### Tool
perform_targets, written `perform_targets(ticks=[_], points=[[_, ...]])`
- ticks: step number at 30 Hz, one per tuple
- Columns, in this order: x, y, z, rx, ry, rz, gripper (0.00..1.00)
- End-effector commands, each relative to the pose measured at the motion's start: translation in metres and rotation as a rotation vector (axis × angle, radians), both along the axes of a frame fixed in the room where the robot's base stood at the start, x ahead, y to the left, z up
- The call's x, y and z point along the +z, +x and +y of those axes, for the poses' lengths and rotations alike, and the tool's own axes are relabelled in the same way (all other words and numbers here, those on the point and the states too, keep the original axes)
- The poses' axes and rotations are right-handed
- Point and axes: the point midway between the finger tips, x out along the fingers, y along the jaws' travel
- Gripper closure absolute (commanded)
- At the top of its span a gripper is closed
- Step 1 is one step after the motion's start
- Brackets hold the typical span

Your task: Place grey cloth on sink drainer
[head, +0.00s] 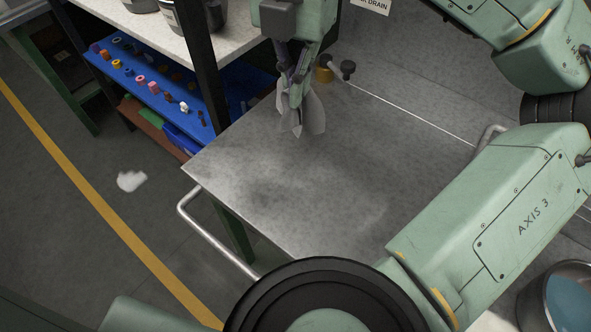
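My gripper (297,98) is in the head view at the top middle, pointing down over the grey metal surface. The grey cloth (313,112) hangs in folds around and below its fingertips, so the gripper appears shut on it. The cloth's lower tip is over the far left part of the surface; I cannot tell whether it touches. The flat speckled metal top (300,190) looks like the sink drainer. A partly cut-off sign reading "DRAIN" (374,4) is on the panel behind it.
A brass and black fitting (325,70) stands close behind the cloth. A blue shelf (150,85) with small coloured parts is at left, below a counter with pots (170,15). A metal rail (205,235) runs along the near left edge. The middle of the metal top is clear.

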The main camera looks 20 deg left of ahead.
Motion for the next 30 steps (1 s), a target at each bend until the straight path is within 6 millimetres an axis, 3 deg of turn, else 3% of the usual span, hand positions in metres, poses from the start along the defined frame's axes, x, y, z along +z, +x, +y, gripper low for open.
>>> perform_targets(ticks=[3,7,30], points=[[-0.023,0.0,0.0,0.002,0.003,0.003,1.0],[-0.034,0.0,0.0,0.001,0.002,0.0,1.0],[-0.035,0.001,0.0,-0.002,0.001,0.0,1.0]])
